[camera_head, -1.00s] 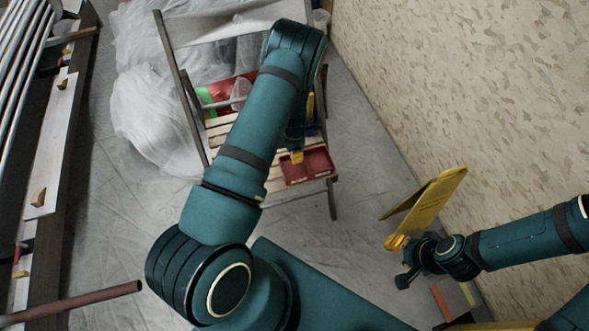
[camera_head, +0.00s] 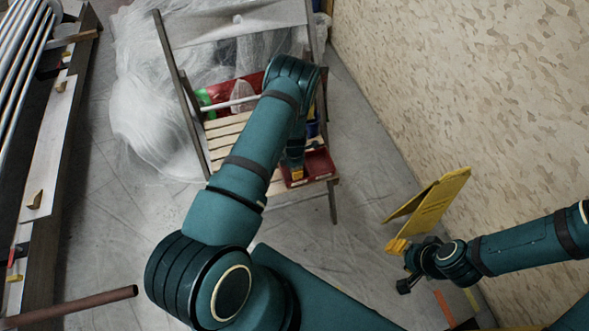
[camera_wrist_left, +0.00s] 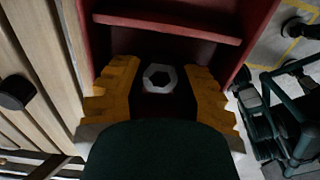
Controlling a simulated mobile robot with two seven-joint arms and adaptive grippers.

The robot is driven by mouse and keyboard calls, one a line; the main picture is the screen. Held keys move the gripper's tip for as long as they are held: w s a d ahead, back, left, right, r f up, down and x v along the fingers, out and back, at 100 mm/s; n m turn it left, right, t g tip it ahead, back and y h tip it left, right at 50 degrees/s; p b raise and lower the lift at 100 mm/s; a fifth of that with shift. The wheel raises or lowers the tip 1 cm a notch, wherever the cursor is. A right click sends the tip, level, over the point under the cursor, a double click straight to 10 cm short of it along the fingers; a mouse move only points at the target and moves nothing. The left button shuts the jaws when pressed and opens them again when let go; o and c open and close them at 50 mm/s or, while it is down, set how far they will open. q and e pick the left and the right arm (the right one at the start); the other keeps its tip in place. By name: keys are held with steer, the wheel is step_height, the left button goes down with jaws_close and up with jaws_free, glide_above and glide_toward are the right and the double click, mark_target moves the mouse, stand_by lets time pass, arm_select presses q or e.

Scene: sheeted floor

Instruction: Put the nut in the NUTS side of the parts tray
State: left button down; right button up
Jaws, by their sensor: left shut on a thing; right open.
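The red parts tray (camera_head: 322,165) sits on the front right of the slatted chair seat in the head view. In the left wrist view its red walls and divider (camera_wrist_left: 168,27) surround the view; no NUTS label is readable. My left gripper (camera_head: 296,174) points down at the tray's left part. Whether the nut touches the tray floor is hard to tell. My right gripper (camera_head: 397,246) is open and empty, far right of the chair.
The wooden chair (camera_head: 228,140) also bears a red container (camera_head: 250,82) with green at the back of its seat. A yellow folding stand (camera_head: 432,205) is by the right wall near my right gripper. Plastic sheeting (camera_head: 150,110) covers the floor at the left. A brown pipe (camera_head: 80,305) lies at lower left.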

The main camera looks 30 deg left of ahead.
arm_select(q)
steer(key=shift+f, duration=0.1)
steer(key=c, duration=1)
jaws_free()
step_height(320, 180, up, 12)
steer(key=p, duration=0.3)
steer(key=s+d+r+m+h, duration=0.2)
steer(key=s+d+r+m, duration=0.2)
steer(key=s+d+m, duration=0.4)
steer(key=s+d+r+m+t+h, duration=0.1)
steer(key=s+d+r+m, duration=0.3)
steer(key=s+d+m, duration=0.5)
steer(key=d+m, duration=0.5)
steer(key=m, duration=0.4)
steer(key=shift+s+r+t+h, duration=0.15)
steer(key=shift+r+t+h, duration=0.15)
steer(key=shift+r+h, duration=0.1)
